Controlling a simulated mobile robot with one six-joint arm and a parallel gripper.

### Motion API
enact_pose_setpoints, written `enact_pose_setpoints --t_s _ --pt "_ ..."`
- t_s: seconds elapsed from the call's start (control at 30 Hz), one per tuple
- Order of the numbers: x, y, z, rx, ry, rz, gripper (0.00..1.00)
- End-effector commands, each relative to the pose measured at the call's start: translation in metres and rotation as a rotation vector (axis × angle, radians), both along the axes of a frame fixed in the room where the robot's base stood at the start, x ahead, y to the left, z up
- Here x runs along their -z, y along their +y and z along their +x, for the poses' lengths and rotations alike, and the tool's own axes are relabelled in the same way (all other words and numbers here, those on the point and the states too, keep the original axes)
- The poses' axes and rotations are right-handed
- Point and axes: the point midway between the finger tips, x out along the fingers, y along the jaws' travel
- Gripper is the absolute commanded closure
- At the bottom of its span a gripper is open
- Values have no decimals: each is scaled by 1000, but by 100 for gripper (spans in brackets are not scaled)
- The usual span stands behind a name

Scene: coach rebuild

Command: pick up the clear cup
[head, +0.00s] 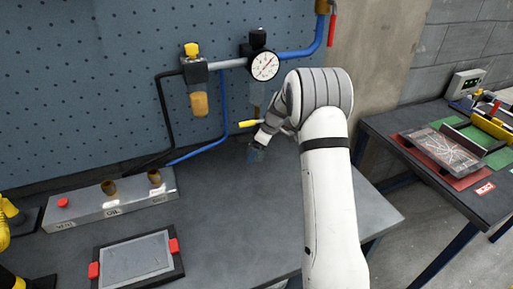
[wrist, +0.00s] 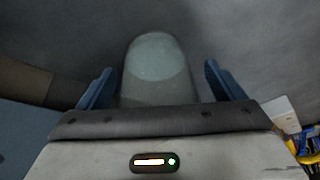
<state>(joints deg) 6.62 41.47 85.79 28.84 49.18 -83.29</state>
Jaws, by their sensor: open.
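The clear cup (wrist: 158,62) shows in the wrist view as a pale, see-through rounded shape on the dark bench top. My gripper (wrist: 160,82) has its two blue fingers apart, one on each side of the cup, with a gap to each. No contact shows. In the head view my gripper (head: 256,152) is low over the bench near the back panel, at the end of my white arm. I cannot make out the cup in the head view, where my gripper and wrist cover that spot.
A yellow-handled lever (head: 247,124) is close to my wrist. A gauge (head: 264,66) and blue pipes hang on the pegboard. A metal box (head: 115,201) and a framed plate (head: 136,258) lie to the left. The bench (head: 225,215) is clear in front.

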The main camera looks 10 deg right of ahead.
Motion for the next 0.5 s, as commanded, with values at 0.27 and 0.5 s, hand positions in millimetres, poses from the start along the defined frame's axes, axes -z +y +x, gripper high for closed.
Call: enact_pose_setpoints --t_s 0.27,0.5 --pt "2 -1 1 2 -2 0 16" --pt "2 -1 1 3 -1 0 36"
